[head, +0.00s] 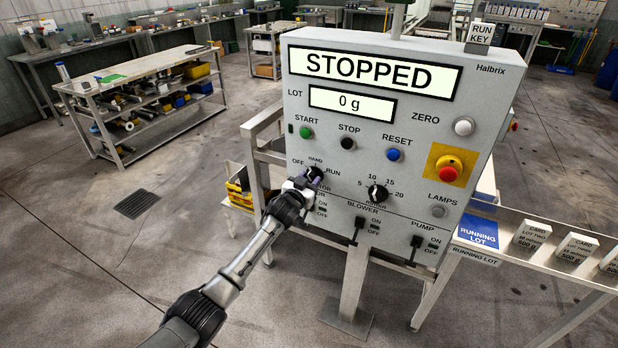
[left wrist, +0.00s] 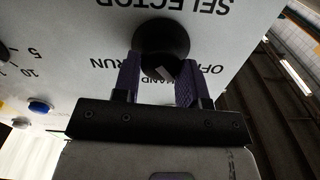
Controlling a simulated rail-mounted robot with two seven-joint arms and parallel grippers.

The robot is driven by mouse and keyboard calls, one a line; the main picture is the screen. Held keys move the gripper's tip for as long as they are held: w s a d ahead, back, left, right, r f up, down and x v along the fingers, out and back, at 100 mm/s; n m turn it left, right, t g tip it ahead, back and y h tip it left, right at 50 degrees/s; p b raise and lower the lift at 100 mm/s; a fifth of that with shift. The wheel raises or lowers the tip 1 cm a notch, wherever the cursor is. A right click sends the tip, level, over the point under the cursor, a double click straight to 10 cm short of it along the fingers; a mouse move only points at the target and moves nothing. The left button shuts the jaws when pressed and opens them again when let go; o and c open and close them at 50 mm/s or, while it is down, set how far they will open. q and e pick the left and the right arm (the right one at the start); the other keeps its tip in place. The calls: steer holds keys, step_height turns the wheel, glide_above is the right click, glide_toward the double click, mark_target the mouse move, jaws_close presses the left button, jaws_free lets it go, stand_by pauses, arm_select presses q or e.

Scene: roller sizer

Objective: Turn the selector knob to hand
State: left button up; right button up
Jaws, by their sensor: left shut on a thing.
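The selector knob (head: 316,172) is a round black knob on the grey control panel, with OFF, HAND and RUN printed around it. My left gripper (head: 302,183) reaches it from the lower left and hides part of it and the label below. In the left wrist view the panel appears upside down, and the knob (left wrist: 160,42) sits between the two purple-padded fingers of my left gripper (left wrist: 160,82), which are shut on it. A white mark on the knob points toward HAND, perhaps slightly to the OFF side; the exact angle is hard to tell. My right gripper is out of view.
The display (head: 374,72) reads STOPPED. A START button (head: 305,132), a second dial (head: 377,193) and a red emergency button (head: 448,169) share the panel. Blower (head: 359,229) and pump (head: 414,248) switches stick out below. Cards stand on a rail at right.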

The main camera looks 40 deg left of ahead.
arm_select(q)
steer(key=m+p, duration=0.1)
steer(key=m, duration=0.2)
steer(key=shift+m, duration=0.3)
steer(key=shift+d+f+m, duration=0.1)
steer(key=shift+m, duration=1.7)
steer(key=o, duration=0.9)
